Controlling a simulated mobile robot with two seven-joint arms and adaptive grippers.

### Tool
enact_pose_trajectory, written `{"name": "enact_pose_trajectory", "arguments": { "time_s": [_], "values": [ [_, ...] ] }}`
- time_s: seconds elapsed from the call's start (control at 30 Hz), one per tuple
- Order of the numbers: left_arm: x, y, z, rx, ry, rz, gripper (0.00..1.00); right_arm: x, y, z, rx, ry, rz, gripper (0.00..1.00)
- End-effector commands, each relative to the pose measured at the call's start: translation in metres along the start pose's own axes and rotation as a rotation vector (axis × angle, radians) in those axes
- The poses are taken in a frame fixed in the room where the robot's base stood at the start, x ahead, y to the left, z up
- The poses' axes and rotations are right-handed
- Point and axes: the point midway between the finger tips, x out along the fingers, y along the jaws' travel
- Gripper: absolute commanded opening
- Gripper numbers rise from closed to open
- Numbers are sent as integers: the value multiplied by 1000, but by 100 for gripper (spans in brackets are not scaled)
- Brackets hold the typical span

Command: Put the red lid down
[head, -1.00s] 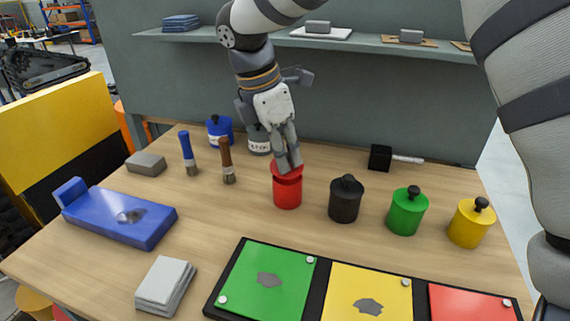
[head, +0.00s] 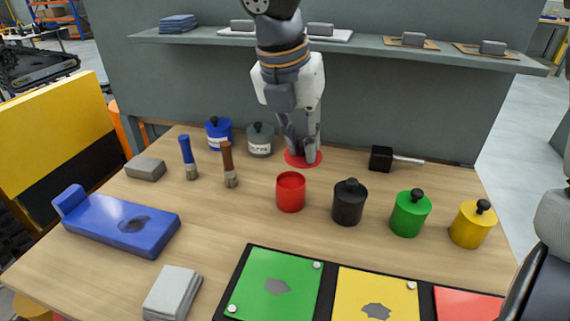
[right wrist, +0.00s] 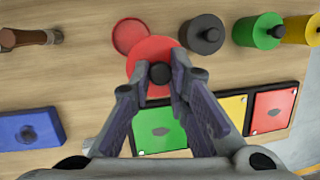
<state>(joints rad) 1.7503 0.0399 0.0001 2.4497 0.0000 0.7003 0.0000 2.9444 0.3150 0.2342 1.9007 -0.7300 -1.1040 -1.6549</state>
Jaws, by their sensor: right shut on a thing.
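My right gripper (head: 304,150) is shut on the black knob (right wrist: 160,73) of the red lid (head: 292,161). The lid is a flat round disc, held level. It looks raised in the air, and in the head view it shows just beyond the red pot (head: 291,193). The pot stands upright on the table with its top uncovered. In the right wrist view the lid (right wrist: 148,50) overlaps part of the pot (right wrist: 127,33), and the fingers hide some of the lid. My left gripper is not in view.
Black (head: 346,204), green (head: 409,215) and yellow (head: 470,224) lidded pots stand right of the red pot. Blue and grey pots and two brushes are left. A black-headed tool (head: 381,158) lies at back right.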

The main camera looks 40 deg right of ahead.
Motion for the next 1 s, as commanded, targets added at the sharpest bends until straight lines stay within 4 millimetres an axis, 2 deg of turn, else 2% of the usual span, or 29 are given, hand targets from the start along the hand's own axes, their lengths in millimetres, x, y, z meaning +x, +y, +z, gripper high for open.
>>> {"name": "enact_pose_trajectory", "arguments": {
  "time_s": [0.1, 0.2, 0.47, 0.6, 0.8, 1.0],
  "values": [
    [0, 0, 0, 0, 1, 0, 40, 13, -11, 4, -117, 6, 16, 0],
    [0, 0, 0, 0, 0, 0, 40, 22, -10, 11, -153, 8, 20, 0],
    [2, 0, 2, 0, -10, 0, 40, 59, 12, 57, -153, 9, 17, 0],
    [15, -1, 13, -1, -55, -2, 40, 86, 26, 80, -156, 14, 10, 0],
    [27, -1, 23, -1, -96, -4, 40, 124, 39, 97, -154, 13, 12, 0],
    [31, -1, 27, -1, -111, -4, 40, 138, 45, 106, -154, 8, 16, 0]
  ]
}}
